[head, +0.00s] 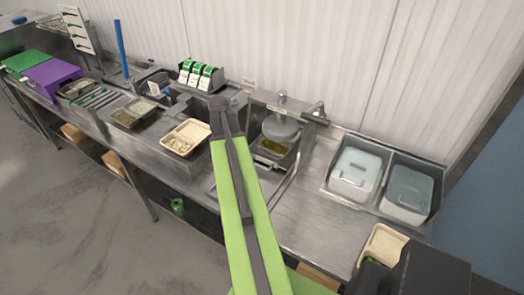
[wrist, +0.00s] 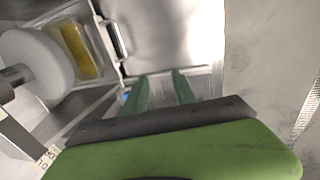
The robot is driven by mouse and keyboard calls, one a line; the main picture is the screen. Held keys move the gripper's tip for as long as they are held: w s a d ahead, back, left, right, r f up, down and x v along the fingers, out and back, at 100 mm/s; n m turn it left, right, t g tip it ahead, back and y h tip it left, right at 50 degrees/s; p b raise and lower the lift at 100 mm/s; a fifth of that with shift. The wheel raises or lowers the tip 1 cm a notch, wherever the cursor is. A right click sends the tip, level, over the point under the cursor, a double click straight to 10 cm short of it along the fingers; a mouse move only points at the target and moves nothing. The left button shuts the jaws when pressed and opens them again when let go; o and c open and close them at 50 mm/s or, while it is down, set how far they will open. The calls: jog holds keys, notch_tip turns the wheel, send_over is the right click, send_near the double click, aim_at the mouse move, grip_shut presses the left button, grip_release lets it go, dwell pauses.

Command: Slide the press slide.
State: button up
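The press stands on the steel counter right of my arm in the head view, with a pale round plate (head: 281,126) on a post. Under it is a metal tray with a yellow-green filling (head: 272,147). In the wrist view, the plate (wrist: 38,62) and yellow filling (wrist: 76,48) are at upper left. A metal handle (wrist: 115,39) stands beside the tray on its right. My gripper (wrist: 160,74) has two green fingers apart with nothing seen between them. The handle lies beyond and left of the fingertips, apart from them. In the head view my arm hides the fingers.
Two lidded bins (head: 355,172) (head: 408,193) sit in a frame right of the press. A rice tray (head: 187,137) lies left of my arm. A pale container (head: 383,243) is at lower right. The counter before the bins is clear.

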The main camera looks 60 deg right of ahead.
jog(key=p, duration=0.1)
send_near(261, 166)
jog(key=f+b, duration=0.2)
jog(key=b, duration=0.3)
jog(key=d+f+b, duration=0.1)
jog(key=f+b, duration=0.2)
jog(key=b, duration=0.3)
jog(key=f+b, duration=0.2)
jog(key=b, duration=0.4)
jog(key=shift+d+f, duration=0.2)
jog(key=shift+f, duration=0.2)
jog(key=shift+r, duration=0.1)
grip_shut()
